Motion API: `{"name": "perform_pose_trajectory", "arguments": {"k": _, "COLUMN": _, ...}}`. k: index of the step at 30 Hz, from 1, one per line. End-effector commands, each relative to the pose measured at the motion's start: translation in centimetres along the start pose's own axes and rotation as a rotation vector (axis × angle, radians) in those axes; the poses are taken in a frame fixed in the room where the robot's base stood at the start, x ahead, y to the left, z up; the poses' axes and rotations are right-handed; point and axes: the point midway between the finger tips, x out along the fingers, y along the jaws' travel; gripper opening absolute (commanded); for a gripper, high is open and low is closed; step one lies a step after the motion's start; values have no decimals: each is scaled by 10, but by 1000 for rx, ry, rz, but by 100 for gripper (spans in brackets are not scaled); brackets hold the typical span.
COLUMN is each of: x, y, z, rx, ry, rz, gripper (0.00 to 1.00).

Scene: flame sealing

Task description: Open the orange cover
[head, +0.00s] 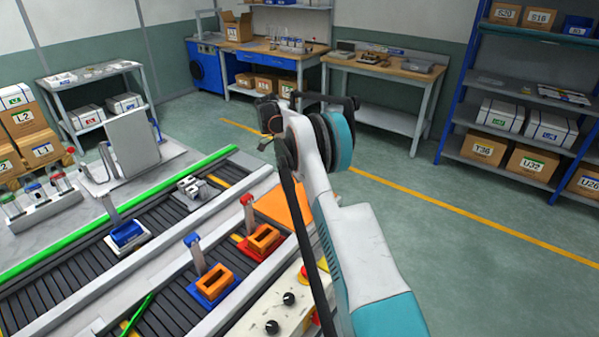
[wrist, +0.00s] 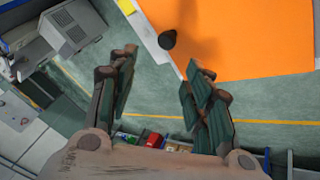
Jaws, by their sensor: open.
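The orange cover (head: 274,204) is a flat panel at the right side of the machine in the head view, partly hidden by my arm. In the wrist view the orange cover (wrist: 235,35) fills the upper right, with a dark round knob (wrist: 168,39) near its left edge. My gripper (wrist: 160,62) is open and empty; its fingertips appear just below the knob in the picture, one on each side. No contact shows, and the height gap cannot be told. In the head view my gripper (head: 268,118) is small and partly hidden by my wrist.
The conveyor (head: 75,283) with a green rail lies left of the cover. Red (head: 264,240) and blue (head: 214,284) fixtures with orange frames stand close by. A control panel (head: 285,312) with black knobs is in front. Shelves and workbenches stand farther back; the floor at right is clear.

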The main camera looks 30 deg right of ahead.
Motion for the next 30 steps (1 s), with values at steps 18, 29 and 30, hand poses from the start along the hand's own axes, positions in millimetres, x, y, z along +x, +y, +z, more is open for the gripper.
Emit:
{"name": "perform_pose_trajectory", "arguments": {"k": 18, "x": -66, "y": -1, "z": 0, "rx": 0, "ry": -1, "rz": -8, "gripper": 46}}
{"name": "perform_pose_trajectory", "arguments": {"k": 29, "x": -75, "y": 0, "z": 0, "rx": 0, "ry": -1, "rz": -9, "gripper": 46}}
{"name": "perform_pose_trajectory", "arguments": {"k": 30, "x": -75, "y": 0, "z": 0, "rx": 0, "ry": -1, "rz": -9, "gripper": 46}}
